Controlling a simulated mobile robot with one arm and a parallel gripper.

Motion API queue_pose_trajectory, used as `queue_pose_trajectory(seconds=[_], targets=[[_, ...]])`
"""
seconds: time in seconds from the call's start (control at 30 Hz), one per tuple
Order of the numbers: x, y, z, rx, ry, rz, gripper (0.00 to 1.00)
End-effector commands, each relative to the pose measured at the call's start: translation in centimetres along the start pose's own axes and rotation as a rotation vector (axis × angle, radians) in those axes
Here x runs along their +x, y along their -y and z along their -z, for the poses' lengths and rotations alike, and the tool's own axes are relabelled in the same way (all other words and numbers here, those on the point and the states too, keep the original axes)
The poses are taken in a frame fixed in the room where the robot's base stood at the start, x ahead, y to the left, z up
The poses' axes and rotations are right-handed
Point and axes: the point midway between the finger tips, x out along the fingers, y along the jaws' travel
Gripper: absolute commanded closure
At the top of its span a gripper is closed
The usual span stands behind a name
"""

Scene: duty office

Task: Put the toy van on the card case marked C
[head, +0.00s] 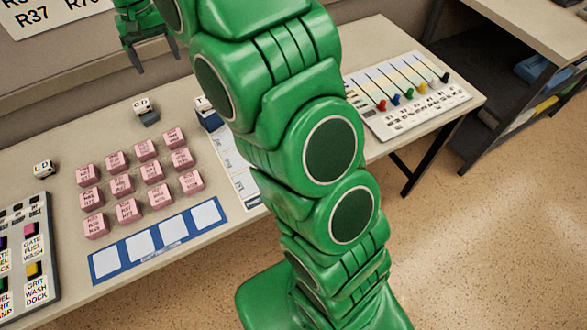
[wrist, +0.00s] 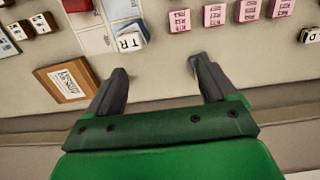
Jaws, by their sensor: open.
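My gripper (head: 157,58) is open and empty, above the back of the desk near the wall. In the wrist view my gripper (wrist: 158,70) shows its two fingers wide apart with nothing between them. I cannot pick out a toy van in either view. A small white-topped block marked CD (head: 141,104) stands at the back of the desk, below my gripper in the picture. A block marked D (head: 44,168) stands to the left. A block marked TR (wrist: 130,40) lies beyond the fingers in the wrist view. I see no case clearly marked with C alone. My arm hides part of the desk.
Several pink blocks (head: 122,186) stand in rows behind a blue strip (head: 106,263) with white squares. A grey panel (head: 40,225) is at left. A board with coloured pegs (head: 398,112) is at right. A brown-framed card (wrist: 68,88) lies near one finger.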

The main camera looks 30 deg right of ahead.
Motion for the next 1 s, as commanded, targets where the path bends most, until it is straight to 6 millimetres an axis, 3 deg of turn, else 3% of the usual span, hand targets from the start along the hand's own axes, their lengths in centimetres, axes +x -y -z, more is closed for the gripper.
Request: queue_pose_trajectory(seconds=[0.47,1.0], targets=[[-3.0,-5.2,-11.6,0.0,0.026,-0.001,0.15],[-2.7,-9.5,-25.9,0.001,0.065,0.0,0.15]])
